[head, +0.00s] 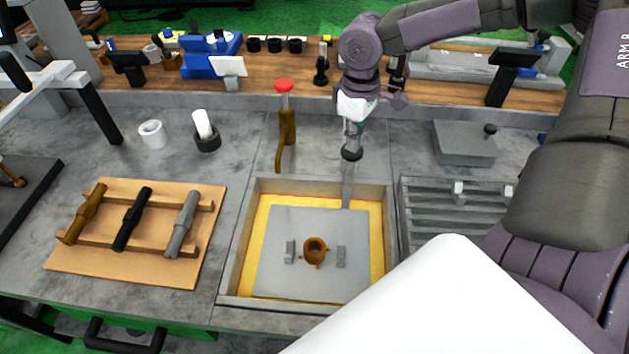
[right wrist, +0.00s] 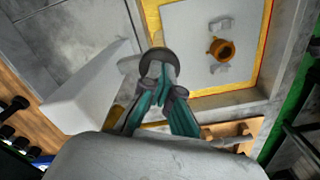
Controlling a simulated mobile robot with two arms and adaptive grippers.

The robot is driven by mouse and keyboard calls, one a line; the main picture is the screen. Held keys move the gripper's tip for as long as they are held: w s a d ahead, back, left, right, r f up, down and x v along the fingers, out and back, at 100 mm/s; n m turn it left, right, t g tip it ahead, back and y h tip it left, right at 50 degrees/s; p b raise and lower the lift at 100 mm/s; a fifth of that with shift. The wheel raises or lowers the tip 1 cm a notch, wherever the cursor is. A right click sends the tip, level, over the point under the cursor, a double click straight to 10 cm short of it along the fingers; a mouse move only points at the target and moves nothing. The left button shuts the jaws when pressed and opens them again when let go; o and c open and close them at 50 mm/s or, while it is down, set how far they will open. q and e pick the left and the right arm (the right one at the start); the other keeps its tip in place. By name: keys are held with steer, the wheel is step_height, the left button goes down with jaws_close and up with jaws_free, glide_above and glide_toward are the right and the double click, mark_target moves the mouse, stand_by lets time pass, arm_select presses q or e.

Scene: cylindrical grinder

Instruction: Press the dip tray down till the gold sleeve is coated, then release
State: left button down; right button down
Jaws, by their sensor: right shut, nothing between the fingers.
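The dip tray is a flat grey plate (head: 285,225) inside a square grey bath (head: 233,265) with yellow liquid around its edges. The gold sleeve (head: 315,250), a small brownish-gold ring, stands upright on the plate between two grey brackets. It also shows in the right wrist view (right wrist: 222,50). A grey post with a dark round knob (head: 351,153) rises at the plate's back right corner. My right gripper (head: 352,135) is shut and empty, pointing down with its tips at the knob (right wrist: 158,57). Whether they touch it is unclear. My left gripper is out of view.
A wooden board (head: 150,275) with several shafts lies left of the bath. A red-topped lever (head: 285,105) stands behind it. A slatted grey rack (head: 460,220) and a grey block (head: 463,145) are on the right. A white ring (head: 152,134) stands at back left.

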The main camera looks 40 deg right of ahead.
step_height(320, 180, up, 14)
steer(key=p, duration=1.2)
stand_by(1.0)
steer(key=shift+f, duration=0.15)
stand_by(0.4)
